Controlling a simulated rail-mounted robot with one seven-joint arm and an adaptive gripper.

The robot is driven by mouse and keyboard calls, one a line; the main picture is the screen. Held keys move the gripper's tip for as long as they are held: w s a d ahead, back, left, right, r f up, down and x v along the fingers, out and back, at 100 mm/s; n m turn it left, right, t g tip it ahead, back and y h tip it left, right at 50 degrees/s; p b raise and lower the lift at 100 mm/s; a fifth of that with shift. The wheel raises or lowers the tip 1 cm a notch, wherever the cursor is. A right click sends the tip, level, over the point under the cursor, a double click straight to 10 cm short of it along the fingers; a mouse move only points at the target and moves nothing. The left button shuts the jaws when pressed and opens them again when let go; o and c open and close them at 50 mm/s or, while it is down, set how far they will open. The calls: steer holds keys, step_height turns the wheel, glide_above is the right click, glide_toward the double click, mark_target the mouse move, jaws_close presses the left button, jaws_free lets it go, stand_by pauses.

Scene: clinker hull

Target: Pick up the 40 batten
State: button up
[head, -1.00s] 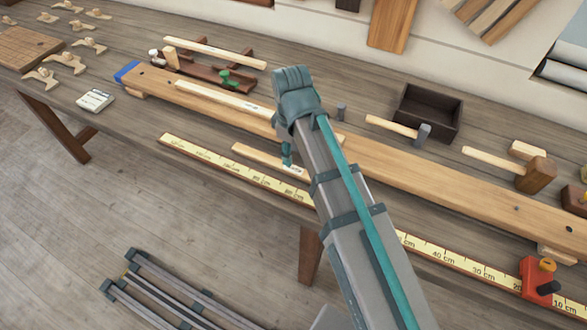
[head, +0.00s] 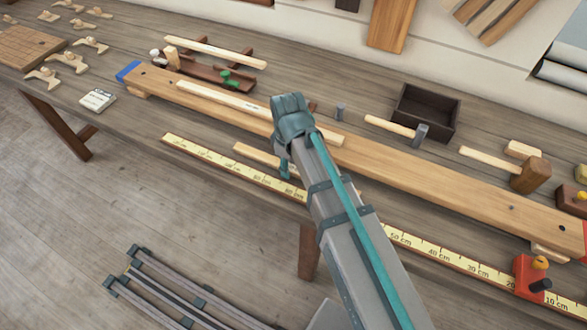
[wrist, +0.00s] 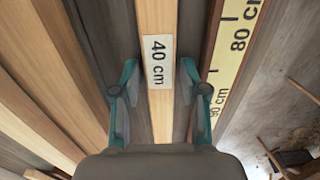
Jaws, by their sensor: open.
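The 40 batten (wrist: 157,20) is a pale wooden strip with a white "40 cm" label (wrist: 158,61). In the wrist view it runs up the middle between the two fingers of my gripper (wrist: 160,88). The fingers are open, one on each side of the strip, with a gap on both sides. In the head view the batten (head: 256,155) lies on the bench between the long plank and the yellow rule. My gripper (head: 286,168) is over its right end, and my arm hides that end.
The yellow measuring rule (head: 225,167) runs along the bench's front edge, close beside the batten. The long plank (head: 420,180) lies behind it, with another pale batten (head: 225,101) on top. A dark box (head: 425,112) and mallets stand farther back.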

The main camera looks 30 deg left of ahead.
steer(key=shift+c, duration=0.2)
jaws_close()
steer(key=shift+r, duration=0.15)
